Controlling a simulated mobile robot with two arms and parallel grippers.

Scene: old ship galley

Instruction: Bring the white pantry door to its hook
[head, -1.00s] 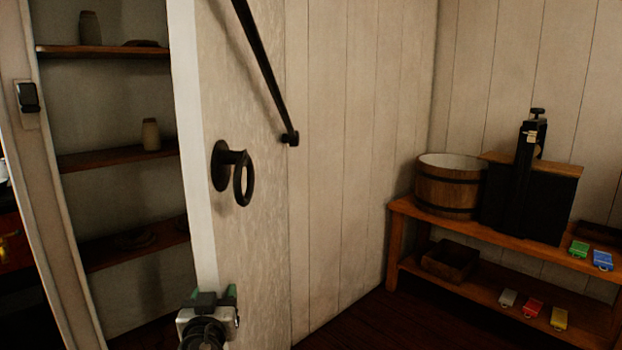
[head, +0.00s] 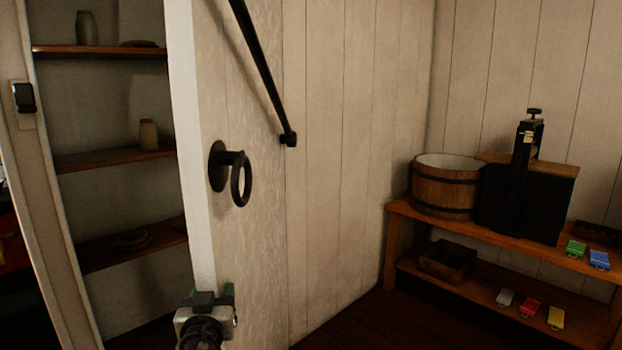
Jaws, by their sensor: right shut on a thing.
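The white pantry door (head: 255,250) stands open, with its pale free edge towards me and its face along the plank wall. A black ring handle (head: 240,180) sticks out from its face. A black rod (head: 262,70) slants down in front of the pale boards to a small knobbed end; I cannot tell whether this is the hook. My right gripper (head: 207,298) is at the bottom of the view, shut on the door's free edge below the handle. Its fingertips are partly hidden by its own body. My left gripper is not in view.
Pantry shelves (head: 110,160) with jars show left of the door. At the right, a low wooden bench (head: 400,208) holds a wooden tub (head: 445,190), a black box-like device (head: 520,205) and small coloured blocks. Dark floor is clear between door and bench.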

